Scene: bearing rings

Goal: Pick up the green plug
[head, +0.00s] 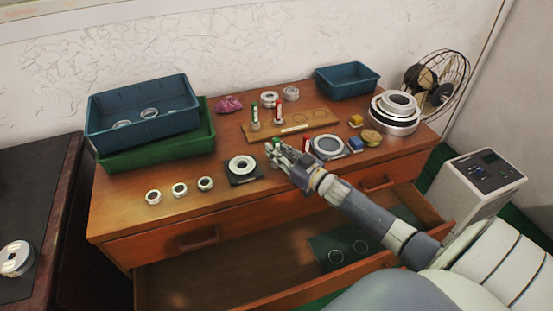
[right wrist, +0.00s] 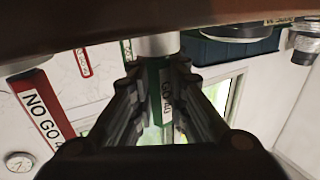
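The green plug (right wrist: 154,90) has a green handle with a white "GO 40" label and a metal cylinder end. In the right wrist view its handle stands between the two fingers of my right gripper (right wrist: 160,95), which look closed against its sides. In the head view my right gripper (head: 277,152) is low over the table's front middle, and a bit of the green plug (head: 277,142) shows at its fingertips. I cannot tell whether the plug touches the table. My left gripper is not in view.
A red "NO GO" plug (right wrist: 40,105) stands beside my gripper. Another green plug (head: 255,114) and red plug (head: 279,110) stand on a wooden board (head: 318,120) behind. A dark block with a ring (head: 243,168) is left, a round plate (head: 328,147) right. An open drawer (head: 200,285) lies below.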

